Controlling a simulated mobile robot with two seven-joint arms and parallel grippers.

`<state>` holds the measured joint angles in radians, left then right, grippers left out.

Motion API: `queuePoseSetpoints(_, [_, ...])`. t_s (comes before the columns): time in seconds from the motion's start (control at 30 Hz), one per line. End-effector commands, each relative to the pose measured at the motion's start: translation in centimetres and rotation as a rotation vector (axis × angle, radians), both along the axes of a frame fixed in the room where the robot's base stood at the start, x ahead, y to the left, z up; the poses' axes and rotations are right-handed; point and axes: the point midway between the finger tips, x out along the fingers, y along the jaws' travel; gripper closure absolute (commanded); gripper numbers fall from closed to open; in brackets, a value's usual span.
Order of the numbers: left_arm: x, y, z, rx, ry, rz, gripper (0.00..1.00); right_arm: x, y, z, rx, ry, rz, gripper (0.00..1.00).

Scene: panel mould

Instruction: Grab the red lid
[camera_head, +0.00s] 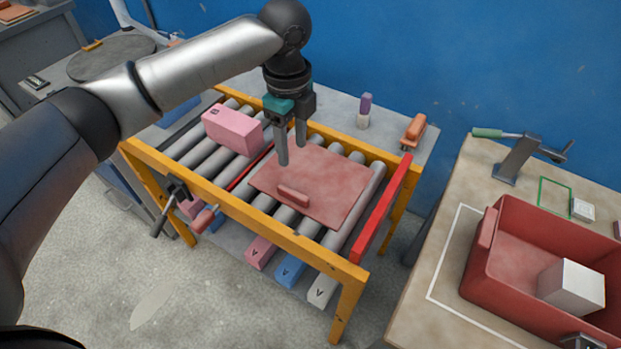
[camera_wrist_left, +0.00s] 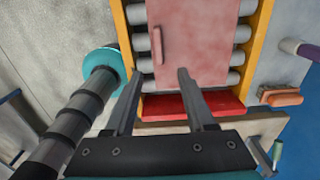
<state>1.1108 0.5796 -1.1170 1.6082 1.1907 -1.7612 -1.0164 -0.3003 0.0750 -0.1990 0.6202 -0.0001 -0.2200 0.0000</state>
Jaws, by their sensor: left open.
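The red lid (camera_head: 330,180) is a flat, dull red panel with a bar handle (camera_head: 293,195) near its front edge. It lies flat on the grey rollers of a yellow-framed conveyor. My left gripper (camera_head: 291,152) is open and empty, fingers pointing down, over the lid's back left part in the head view. In the left wrist view the lid (camera_wrist_left: 190,40) and its handle (camera_wrist_left: 157,45) show beyond the open fingers (camera_wrist_left: 160,73). I cannot tell the exact height of the fingertips above the lid. My right gripper is not seen.
A pink box (camera_head: 232,130) sits on the rollers left of the lid. A red bar (camera_head: 381,210) closes the conveyor's right end. An open red bin (camera_head: 500,292) holding a white block (camera_head: 572,286) stands on the right table. Coloured blocks lie below the rollers.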

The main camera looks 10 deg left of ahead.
Motion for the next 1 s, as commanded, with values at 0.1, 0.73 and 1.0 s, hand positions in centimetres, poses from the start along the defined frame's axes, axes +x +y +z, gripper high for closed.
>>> queuePoseSetpoints(0.1, [-0.1,0.0,-3.1,0.002,0.005,0.002,0.45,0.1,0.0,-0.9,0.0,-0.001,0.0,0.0])
queuePoseSetpoints(0.73, [-0.2,0.3,-10.3,0.001,0.002,0.002,0.45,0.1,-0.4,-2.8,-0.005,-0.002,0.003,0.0])
queuePoseSetpoints(1.0, [-0.3,0.5,-13.6,0.001,-0.001,0.002,0.45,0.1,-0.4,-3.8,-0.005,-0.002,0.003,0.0])
